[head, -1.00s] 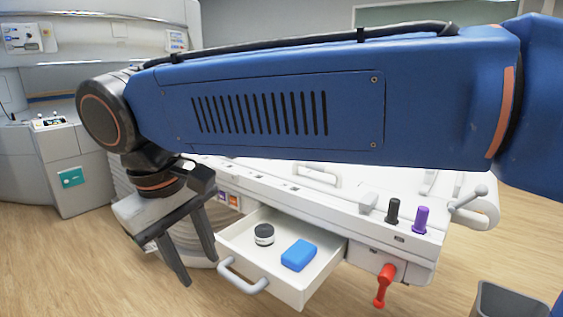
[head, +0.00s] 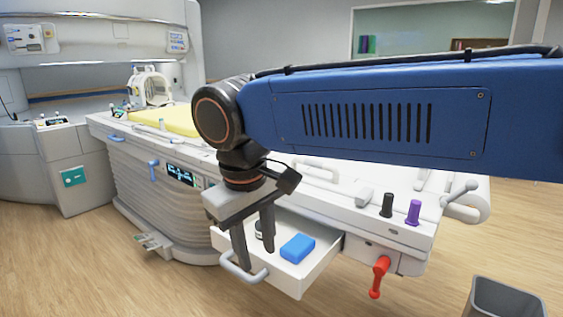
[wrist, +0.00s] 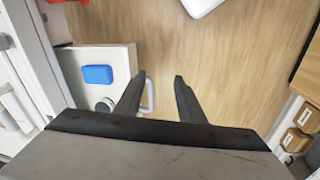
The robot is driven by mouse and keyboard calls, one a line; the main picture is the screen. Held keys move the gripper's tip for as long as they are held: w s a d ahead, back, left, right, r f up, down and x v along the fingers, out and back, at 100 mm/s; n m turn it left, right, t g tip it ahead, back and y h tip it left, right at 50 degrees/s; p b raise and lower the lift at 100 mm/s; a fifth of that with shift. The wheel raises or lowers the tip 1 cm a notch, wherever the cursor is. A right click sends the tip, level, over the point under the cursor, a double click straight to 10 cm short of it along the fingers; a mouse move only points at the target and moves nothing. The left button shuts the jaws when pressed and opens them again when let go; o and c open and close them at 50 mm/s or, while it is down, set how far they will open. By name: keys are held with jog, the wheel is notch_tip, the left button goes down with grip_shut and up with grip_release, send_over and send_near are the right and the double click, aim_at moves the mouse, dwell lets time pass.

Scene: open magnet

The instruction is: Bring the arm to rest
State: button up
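My gripper (head: 256,258) hangs from my blue arm in front of the open drawer in the head view. In the wrist view its two dark fingers (wrist: 162,78) are apart with nothing between them, only floor and part of the drawer handle behind. The drawer (head: 318,270) is pulled out from the white table. It holds a blue block (head: 298,248) and a small dark-and-white round container (head: 259,229), which a finger partly hides in the head view.
The white patient table (head: 340,203) carries a black knob (head: 387,205) and a purple knob (head: 413,212). A red lever (head: 379,276) sticks out below. A grey bin (head: 505,299) stands at the lower right. Shelved boxes (wrist: 295,140) show at right in the wrist view. The floor (head: 80,265) at left is clear.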

jog(key=d+f+m+t+y, duration=0.1)
jog(key=d+f+m, duration=0.3)
jog(key=d, duration=0.9)
jog(key=d+f+m+t, duration=0.15)
jog(key=d+f, duration=0.35)
jog(key=d, duration=0.8)
jog(key=s+d+f+m, duration=0.3)
jog(key=s+d+f, duration=0.2)
jog(key=d+f, duration=0.1)
jog(key=shift+s+d+f+t, duration=0.25)
jog(key=shift+d+f+t, duration=0.1)
jog(key=shift+d, duration=0.4)
